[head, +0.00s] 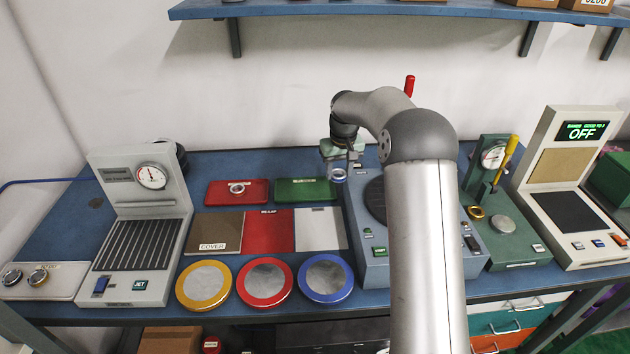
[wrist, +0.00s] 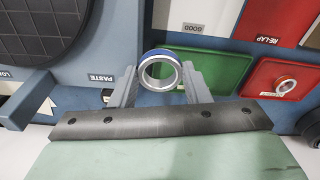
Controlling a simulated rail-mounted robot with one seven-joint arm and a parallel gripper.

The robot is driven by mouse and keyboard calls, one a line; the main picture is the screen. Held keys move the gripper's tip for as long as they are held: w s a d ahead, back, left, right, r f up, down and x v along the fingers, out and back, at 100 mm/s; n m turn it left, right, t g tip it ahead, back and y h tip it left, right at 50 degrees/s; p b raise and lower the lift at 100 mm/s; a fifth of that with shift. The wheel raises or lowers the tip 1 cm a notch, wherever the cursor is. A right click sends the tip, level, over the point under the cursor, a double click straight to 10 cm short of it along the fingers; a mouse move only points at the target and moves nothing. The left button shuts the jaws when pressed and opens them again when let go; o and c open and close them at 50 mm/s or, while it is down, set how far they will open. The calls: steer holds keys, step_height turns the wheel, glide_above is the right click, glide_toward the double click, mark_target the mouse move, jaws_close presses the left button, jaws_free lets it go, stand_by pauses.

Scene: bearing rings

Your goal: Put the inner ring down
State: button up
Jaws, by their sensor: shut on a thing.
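My gripper (head: 338,166) is shut on a silver ring with a blue band, the inner ring (head: 338,176). In the wrist view the inner ring (wrist: 147,81) sits between the two grey fingers (wrist: 160,74), its open bore facing the camera. In the head view it hangs beside the right end of the green tray (head: 290,191), near the edge of the grey-blue lapping machine (head: 356,222). The green tray (wrist: 215,75) looks empty in the wrist view, with a GOOD label by it. I cannot tell the ring's height.
A red tray (head: 215,194) left of the green one holds another ring (head: 237,188). In front lie cover, red and pale mats, then yellow, red and blue round dishes (head: 325,278). A gauge stand (head: 515,240) with a gold ring (head: 476,212) stands right.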

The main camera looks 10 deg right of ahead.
steer(key=w+a+f+p, duration=0.1)
steer(key=w+a+f, duration=0.1)
steer(key=w, duration=0.2)
steer(key=p, duration=0.2)
glide_above(322, 189)
step_height(322, 189, down, 6)
steer(key=shift+s+r, duration=0.1)
steer(key=shift+r, duration=0.1)
steer(key=shift+f, duration=1.55)
steer(key=shift+f, duration=0.2)
steer(key=o, duration=0.8)
steer(key=shift+o, duration=0.2)
